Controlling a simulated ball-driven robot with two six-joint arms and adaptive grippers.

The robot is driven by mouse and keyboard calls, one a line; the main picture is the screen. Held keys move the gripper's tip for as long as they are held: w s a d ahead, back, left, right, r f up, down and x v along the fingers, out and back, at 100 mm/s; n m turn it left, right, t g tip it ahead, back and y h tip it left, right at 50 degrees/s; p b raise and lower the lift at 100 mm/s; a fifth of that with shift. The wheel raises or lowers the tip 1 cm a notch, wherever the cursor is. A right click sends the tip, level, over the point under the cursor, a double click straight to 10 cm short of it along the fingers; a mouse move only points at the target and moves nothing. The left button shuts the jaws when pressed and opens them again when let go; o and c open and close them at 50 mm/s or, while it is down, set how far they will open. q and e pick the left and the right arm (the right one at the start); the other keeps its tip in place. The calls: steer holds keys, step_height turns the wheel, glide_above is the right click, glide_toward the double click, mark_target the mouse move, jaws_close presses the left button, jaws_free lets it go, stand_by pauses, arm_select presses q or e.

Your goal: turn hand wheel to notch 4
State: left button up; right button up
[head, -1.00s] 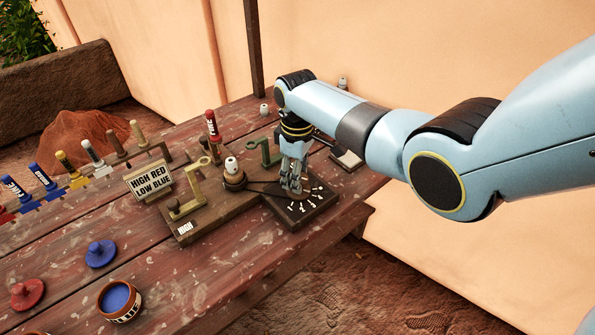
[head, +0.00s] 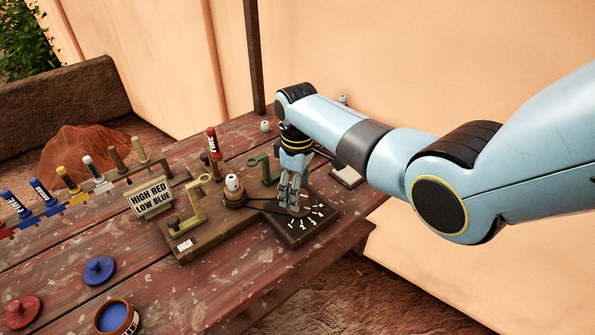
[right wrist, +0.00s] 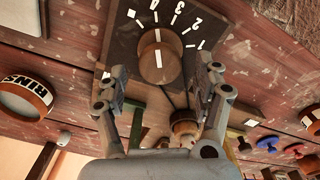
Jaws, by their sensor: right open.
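The hand wheel (right wrist: 160,62) is a round wooden knob with a white line across it, on a dark board (right wrist: 121,43) with white tick marks and numerals. My right gripper (right wrist: 160,80) is open, one finger on each side of the wheel, with gaps. In the head view my right gripper (head: 294,205) points down over the wheel, largely hiding it. My left gripper is out of view.
A belt runs left from the wheel to a spool post (head: 234,190). A sign (head: 151,196) reads HIGH RED LOW BLUE. Green handles (head: 265,168), a red-topped peg (head: 213,142) and a blue-filled pot (head: 116,318) stand on the wooden table. Bare planks lie in front of the board.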

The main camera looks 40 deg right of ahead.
step_height(320, 180, up, 11)
stand_by(0.3)
stand_by(0.4)
